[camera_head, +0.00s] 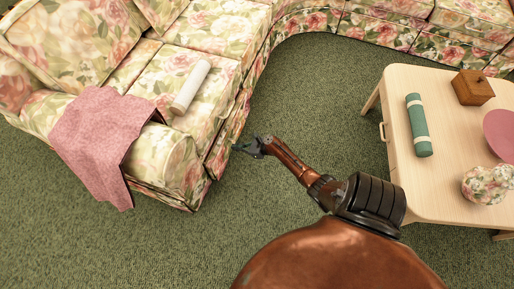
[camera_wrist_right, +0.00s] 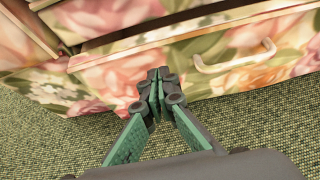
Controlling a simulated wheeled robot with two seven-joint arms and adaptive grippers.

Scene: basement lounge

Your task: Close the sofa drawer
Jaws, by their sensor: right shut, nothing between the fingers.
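The floral sofa (camera_head: 205,38) stands at the left in the head view. Its sofa drawer (camera_head: 222,150) is low on the front, facing my right gripper (camera_head: 240,147). In the right wrist view, the drawer front (camera_wrist_right: 215,75) has a cream handle (camera_wrist_right: 236,58) on its right part. A dark gap above the front shows that the drawer is partly open. My right gripper (camera_wrist_right: 158,76) is shut and empty, with its fingertips before the drawer front, left of the handle. I cannot tell whether they touch it. My left gripper is not in view.
A pink blanket (camera_head: 95,140) hangs over the sofa arm, and a white roll (camera_head: 191,87) lies on the seat. A light wooden table (camera_head: 400,185) at the right holds a green roll (camera_head: 418,125) and a wooden box (camera_head: 472,88). Green carpet between is clear.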

